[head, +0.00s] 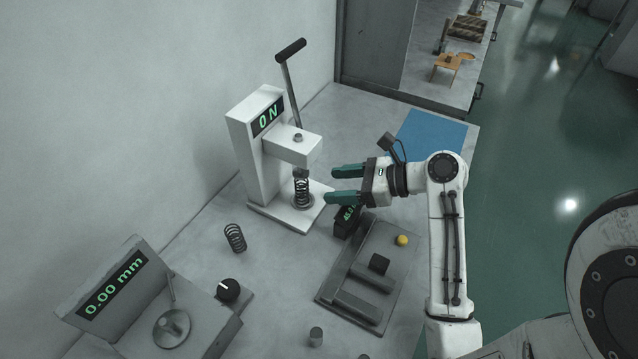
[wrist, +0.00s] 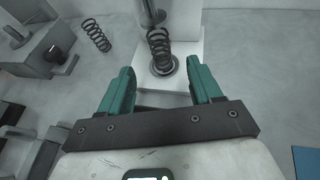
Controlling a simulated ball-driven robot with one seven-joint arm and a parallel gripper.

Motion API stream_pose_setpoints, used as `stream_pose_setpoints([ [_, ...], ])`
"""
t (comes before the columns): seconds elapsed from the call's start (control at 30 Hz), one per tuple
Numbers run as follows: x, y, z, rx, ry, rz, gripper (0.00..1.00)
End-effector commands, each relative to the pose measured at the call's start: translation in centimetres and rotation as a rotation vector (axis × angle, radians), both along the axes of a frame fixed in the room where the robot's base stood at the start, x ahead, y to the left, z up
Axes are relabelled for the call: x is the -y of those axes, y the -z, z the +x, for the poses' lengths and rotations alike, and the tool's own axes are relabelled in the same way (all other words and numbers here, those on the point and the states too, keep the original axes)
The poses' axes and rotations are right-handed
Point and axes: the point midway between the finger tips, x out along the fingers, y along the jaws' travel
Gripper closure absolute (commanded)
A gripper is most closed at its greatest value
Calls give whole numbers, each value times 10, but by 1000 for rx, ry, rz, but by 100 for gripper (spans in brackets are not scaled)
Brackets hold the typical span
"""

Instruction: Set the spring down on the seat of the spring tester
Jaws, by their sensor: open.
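A dark coil spring (head: 302,188) stands upright on the round seat (head: 302,203) of the white spring tester (head: 257,165), under its press head. The spring also shows in the wrist view (wrist: 159,47), standing on the seat (wrist: 165,66). My gripper (head: 337,184) is open and empty, a little to the right of the spring and apart from it. In the wrist view the green fingers (wrist: 165,84) are spread wide, with the spring beyond their tips. The tester's display reads "0 N".
A gauge reading "0.00 mm" (head: 112,287) is at the lower left, near a black knob (head: 228,290). A grey fixture with a yellow ball (head: 402,240) and a blue mat (head: 432,133) are at right.

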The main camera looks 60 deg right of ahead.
Motion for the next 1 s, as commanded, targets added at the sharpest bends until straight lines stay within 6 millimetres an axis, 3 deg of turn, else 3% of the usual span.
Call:
stream_pose_setpoints([
  [0.1, 5, -6, -13, 0, 1, 1, 36],
  [0.3, 7, -10, -22, 0, -1, 0, 36],
  [1.0, 7, -9, -22, 0, -1, 0, 36],
])
